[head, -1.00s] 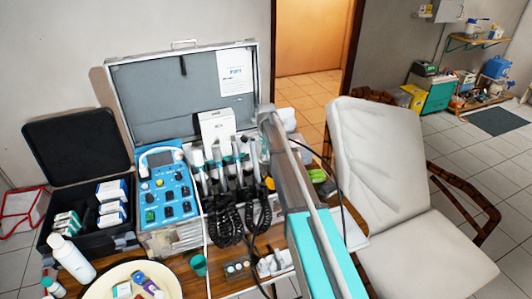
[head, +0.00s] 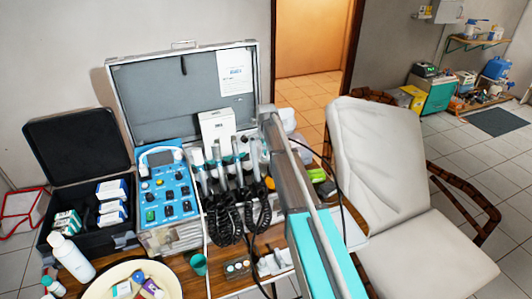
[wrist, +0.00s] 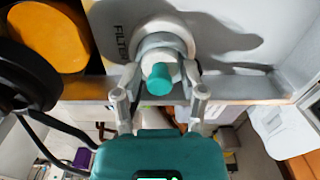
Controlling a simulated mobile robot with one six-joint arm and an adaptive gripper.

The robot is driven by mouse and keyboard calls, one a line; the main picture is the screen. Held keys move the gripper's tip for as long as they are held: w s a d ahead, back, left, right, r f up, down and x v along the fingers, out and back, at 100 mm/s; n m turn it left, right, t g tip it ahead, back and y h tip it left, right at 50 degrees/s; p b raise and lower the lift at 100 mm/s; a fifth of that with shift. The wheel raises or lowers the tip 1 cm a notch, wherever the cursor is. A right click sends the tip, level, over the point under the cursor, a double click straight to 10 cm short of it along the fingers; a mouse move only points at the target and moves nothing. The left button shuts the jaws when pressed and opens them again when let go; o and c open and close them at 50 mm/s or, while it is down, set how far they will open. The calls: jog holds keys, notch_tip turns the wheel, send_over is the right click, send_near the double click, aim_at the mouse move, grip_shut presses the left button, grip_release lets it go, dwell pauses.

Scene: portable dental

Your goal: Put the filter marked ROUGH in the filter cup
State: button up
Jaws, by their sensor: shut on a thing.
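In the wrist view my gripper (wrist: 160,84) is shut on a round white-grey piece (wrist: 161,44) with a teal knob (wrist: 160,79) facing me. The piece is at a pale panel marked with letters reading "FILT" (wrist: 121,42); the rest of the word is hidden. I cannot tell whether the piece is the filter cup's cap or a filter, nor whether it touches the panel. No ROUGH mark is readable. In the head view my arm hides the gripper. A small dark holder (head: 238,268) there carries several light round pieces, too small to read.
The open grey case (head: 180,95) stands behind the blue control unit (head: 168,195) and the corded handpieces. A cream bowl (head: 100,289) and teal cup (head: 198,264) are at the front left. A white chair (head: 385,160) stands right. In the wrist view an orange disc (wrist: 47,38) lies left.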

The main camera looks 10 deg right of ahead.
jog(key=shift+s+f, duration=0.15)
jog(key=shift+s, duration=0.15)
jog(key=shift+c, duration=0.9)
jog(key=o, duration=0.8)
jog(key=shift+a, duration=0.1)
jog(key=o, duration=0.5)
jog(key=shift+w+f, duration=0.25)
jog(key=shift+w, duration=0.1)
jog(key=shift+r, duration=0.25)
